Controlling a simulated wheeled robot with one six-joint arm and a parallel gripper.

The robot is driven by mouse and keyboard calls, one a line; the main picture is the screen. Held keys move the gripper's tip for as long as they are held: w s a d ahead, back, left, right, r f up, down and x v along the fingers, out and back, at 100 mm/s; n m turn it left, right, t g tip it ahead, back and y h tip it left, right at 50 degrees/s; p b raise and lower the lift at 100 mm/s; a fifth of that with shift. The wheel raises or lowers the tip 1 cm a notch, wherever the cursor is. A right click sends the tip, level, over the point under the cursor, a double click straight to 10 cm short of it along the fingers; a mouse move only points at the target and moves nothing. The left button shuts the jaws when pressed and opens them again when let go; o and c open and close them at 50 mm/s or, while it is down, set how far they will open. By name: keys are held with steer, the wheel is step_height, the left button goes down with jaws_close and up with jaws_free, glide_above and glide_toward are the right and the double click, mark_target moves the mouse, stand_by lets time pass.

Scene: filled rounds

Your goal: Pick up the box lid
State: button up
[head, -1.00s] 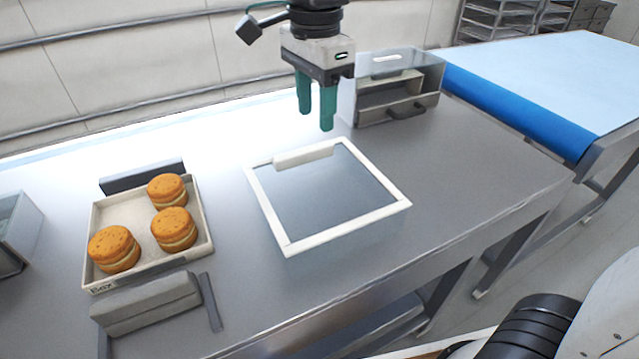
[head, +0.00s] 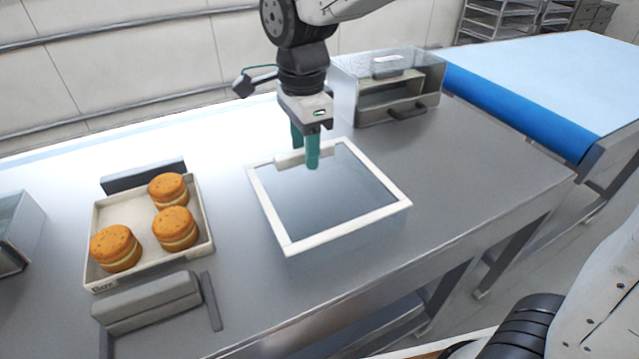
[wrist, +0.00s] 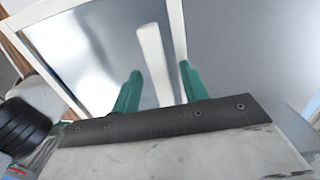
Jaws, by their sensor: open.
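The box lid (head: 398,203) is a clear square panel with a white frame and a white grip bar (head: 287,160) along its far left side. It lies level at the middle of the table. My gripper (head: 306,165) points down over the bar's right end, with green fingers. In the wrist view the bar (wrist: 153,62) shows between the two spread fingers of my gripper (wrist: 160,82), which hold nothing. I cannot tell how far the fingertips are above the lid.
A tray labelled "Box" (head: 103,215) holds 3 round filled cakes (head: 116,248) on the left, between grey blocks (head: 148,300). A clear-topped case (head: 400,100) stands behind the lid. A blue-edged conveyor (head: 520,110) is at the right. Table right of the lid is clear.

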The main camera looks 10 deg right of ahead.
jaws_close()
steer(key=shift+r, duration=0.15)
